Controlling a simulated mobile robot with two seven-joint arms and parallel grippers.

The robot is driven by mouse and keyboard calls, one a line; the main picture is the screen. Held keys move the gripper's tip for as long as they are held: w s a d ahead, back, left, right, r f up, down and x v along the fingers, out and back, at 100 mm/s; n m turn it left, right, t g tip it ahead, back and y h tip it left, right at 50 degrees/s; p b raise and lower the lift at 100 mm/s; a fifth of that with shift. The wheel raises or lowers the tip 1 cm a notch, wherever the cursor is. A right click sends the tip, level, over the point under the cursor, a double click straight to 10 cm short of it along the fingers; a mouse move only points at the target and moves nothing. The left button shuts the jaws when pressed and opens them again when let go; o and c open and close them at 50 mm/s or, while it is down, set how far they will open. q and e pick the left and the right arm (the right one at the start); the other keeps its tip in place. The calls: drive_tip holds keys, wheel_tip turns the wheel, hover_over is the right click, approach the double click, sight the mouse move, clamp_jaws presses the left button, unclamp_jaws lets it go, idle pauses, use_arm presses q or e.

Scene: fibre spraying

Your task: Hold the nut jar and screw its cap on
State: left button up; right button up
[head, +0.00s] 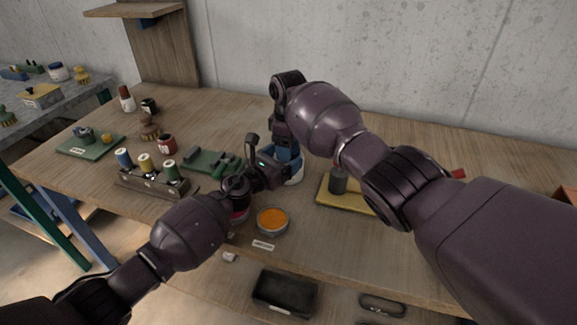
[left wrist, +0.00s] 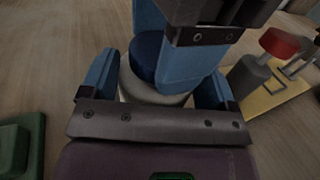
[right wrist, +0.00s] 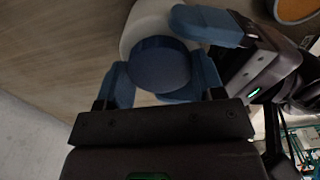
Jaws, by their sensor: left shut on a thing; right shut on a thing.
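The white nut jar (head: 298,178) stands on the wooden bench, mostly hidden by my grippers. It also shows in the left wrist view (left wrist: 140,92) and the right wrist view (right wrist: 143,22). My left gripper (head: 282,173) is shut around the jar's body from the side. The dark blue round cap (right wrist: 160,64) is at the jar's mouth; it also shows in the left wrist view (left wrist: 145,54). My right gripper (head: 288,152) points down from above, its blue fingers shut on the cap. How tightly the cap sits on the jar is not visible.
An open tin of orange material (head: 272,221) stands in front of the jar. A yellow board with a grey cylinder (head: 338,180) is to the right. A rack of thread spools (head: 150,182) and a green fixture (head: 212,161) are to the left. The back right bench is fairly clear.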

drive_tip(key=m, duration=0.3)
drive_tip(key=shift+m, duration=0.3)
drive_tip(key=m, duration=0.4)
drive_tip(key=o, duration=1.1)
wheel_tip(320, 180, up, 12)
